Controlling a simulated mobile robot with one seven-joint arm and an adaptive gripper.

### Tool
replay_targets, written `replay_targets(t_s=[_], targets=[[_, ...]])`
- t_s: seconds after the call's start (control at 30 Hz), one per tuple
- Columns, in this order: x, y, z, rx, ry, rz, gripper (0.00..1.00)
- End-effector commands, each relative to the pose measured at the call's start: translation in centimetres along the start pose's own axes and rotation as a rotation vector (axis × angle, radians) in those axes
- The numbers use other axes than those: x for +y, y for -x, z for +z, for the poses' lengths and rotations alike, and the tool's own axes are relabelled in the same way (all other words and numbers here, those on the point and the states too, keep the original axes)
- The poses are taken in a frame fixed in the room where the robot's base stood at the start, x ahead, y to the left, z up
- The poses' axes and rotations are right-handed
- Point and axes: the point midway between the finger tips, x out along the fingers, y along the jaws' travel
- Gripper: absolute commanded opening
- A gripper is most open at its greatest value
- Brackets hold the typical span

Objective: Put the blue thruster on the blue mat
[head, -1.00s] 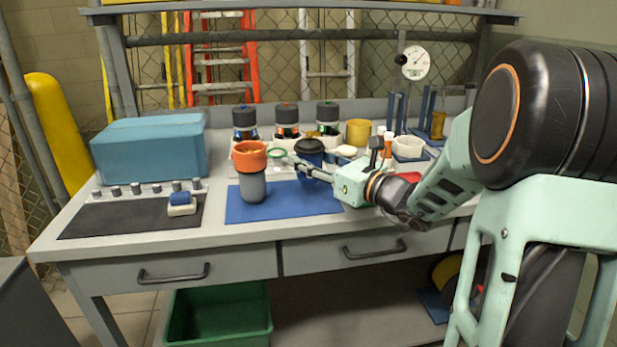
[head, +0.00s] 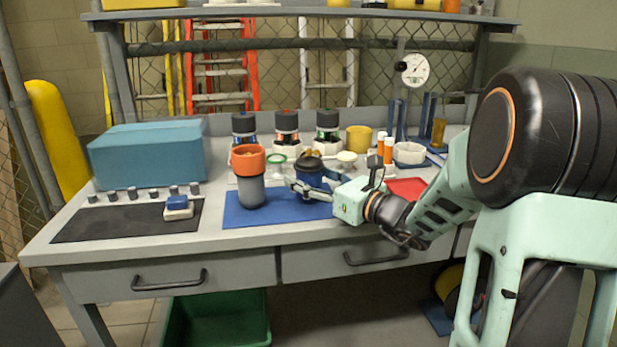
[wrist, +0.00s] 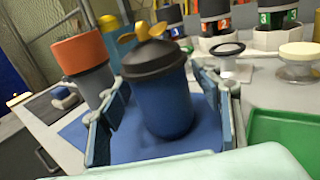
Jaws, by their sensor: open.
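The blue thruster (head: 309,176) has a dark rim and stands on the blue mat (head: 240,212), toward its right side. In the wrist view the thruster (wrist: 166,105) looks upright, with a yellow bladed piece on top, and the blue mat (wrist: 76,132) shows around its base. My gripper (head: 312,188) is open, with one finger on each side of the thruster's body. In the wrist view my gripper (wrist: 165,115) has visible gaps beside the thruster. The thruster's far side is hidden.
An orange-topped grey thruster (head: 250,180) stands on the mat, close left of the blue one. Numbered dark thrusters (head: 286,125) stand behind.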

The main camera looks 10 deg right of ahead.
Motion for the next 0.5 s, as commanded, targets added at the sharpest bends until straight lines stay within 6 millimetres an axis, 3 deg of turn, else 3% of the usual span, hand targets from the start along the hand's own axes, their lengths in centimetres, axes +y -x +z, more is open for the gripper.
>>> replay_targets(t_s=[0.2, 0.5], targets=[[0.0, 0.0, 0.6, 0.000, 0.001, 0.000, 0.59], [-0.1, 5.8, 0.5, 0.002, 0.000, -0.005, 0.59]])
